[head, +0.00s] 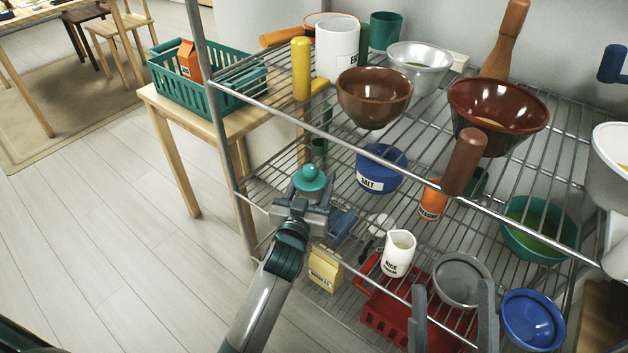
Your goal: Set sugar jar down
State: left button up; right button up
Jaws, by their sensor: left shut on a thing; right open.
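My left gripper (302,207) is shut on a jar with a teal knobbed lid (310,179), which I take as the sugar jar; no label shows. The jar is upright at the front left edge of the wire rack, by the middle shelf. The gripper hides its lower body, so I cannot tell whether it touches the shelf. A blue salt jar (379,170) stands to its right on that shelf. My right gripper (452,312) is open and empty at the bottom, its two grey fingers apart in front of the lower shelf.
The wire rack (330,130) has front rails and a left post. An orange container (432,202) stands right of the salt jar. Brown bowls (374,98) crowd the top shelf. A white jug (398,254) and red basket (385,311) are lower. Bare wire shows between the teal-lidded jar and salt jar.

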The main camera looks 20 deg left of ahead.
aim_at(310, 194)
pick_arm(q)
jog(key=o, duration=1.5)
jog(key=shift+f, duration=0.1)
pick_arm(e)
jog(key=shift+r, duration=0.1)
pick_arm(q)
jog(key=shift+s, duration=0.5)
jog(key=s, duration=0.3)
jog(key=s+p, duration=0.1)
jog(key=s, duration=0.5)
jog(key=shift+s+d+p, duration=0.25)
jog(key=shift+s+p, duration=0.05)
jog(key=shift+p, duration=0.05)
jog(key=shift+s, duration=0.7)
pick_arm(e)
jog(key=shift+w+a+f+g, duration=0.1)
jog(key=shift+a+f+g, duration=0.3)
jog(key=shift+f, duration=0.35)
jog(key=shift+w+a+f+g, duration=0.1)
jog(key=shift+a+f+g, duration=0.1)
jog(key=shift+f+g, duration=0.45)
jog(key=shift+a+f+g, duration=0.3)
jog(key=shift+f+g, duration=0.05)
jog(key=shift+f, duration=0.5)
jog(key=shift+r, duration=0.1)
